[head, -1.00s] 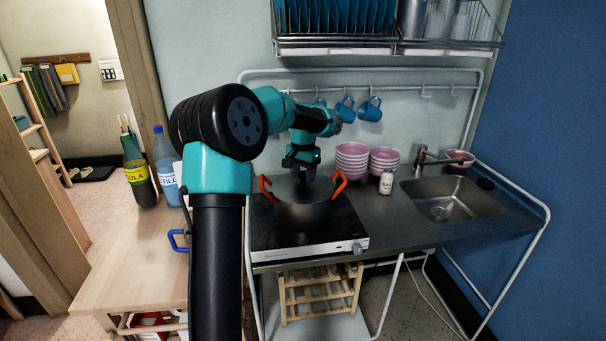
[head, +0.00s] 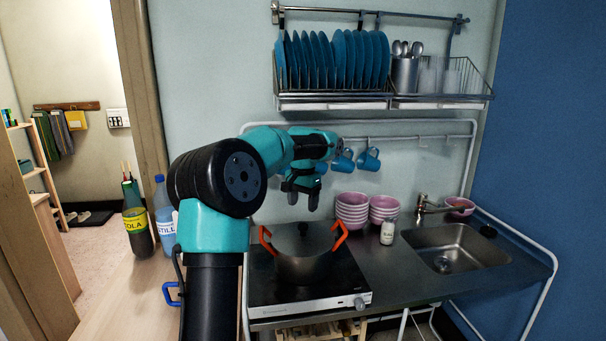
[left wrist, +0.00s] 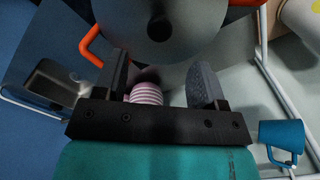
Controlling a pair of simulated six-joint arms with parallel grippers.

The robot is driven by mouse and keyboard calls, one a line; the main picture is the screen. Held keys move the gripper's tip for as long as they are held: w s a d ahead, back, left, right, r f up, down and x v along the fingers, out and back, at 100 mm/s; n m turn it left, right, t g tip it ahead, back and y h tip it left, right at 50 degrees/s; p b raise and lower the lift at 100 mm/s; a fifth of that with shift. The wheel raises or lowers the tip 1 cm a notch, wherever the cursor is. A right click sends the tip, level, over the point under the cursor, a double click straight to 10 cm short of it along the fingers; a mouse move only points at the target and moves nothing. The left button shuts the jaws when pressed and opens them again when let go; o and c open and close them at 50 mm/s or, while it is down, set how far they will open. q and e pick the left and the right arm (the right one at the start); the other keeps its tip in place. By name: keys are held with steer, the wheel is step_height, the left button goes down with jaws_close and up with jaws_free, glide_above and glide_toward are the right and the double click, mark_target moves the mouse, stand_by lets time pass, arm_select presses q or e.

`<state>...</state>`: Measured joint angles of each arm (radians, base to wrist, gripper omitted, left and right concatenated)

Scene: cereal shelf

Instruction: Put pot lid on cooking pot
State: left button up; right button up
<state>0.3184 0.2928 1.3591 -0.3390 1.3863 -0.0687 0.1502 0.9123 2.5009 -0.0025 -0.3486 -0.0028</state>
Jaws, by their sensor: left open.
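The cooking pot (head: 303,271) has orange-red handles and stands on the hob. The dark round pot lid (head: 285,241) lies over its top, roughly level, with its knob upward. I cannot tell whether its rim sits fully flush. My left gripper (head: 303,199) is open and empty, above the lid and apart from it. In the left wrist view the open fingers (left wrist: 161,82) have nothing between them at the tips, and the lid (left wrist: 185,30) shows beyond them with its knob. My right gripper is not in view.
Pink bowls (head: 352,211) and a white shaker (head: 387,233) stand right of the hob (head: 340,295), before the sink (head: 470,243). Blue mugs (head: 368,160) hang behind. A dish rack (head: 430,103) is above. Bottles (head: 164,215) stand at left.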

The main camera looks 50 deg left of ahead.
arm_select(q)
step_height(320, 180, up, 9)
steer(key=shift+r, duration=0.15)
stand_by(0.9)
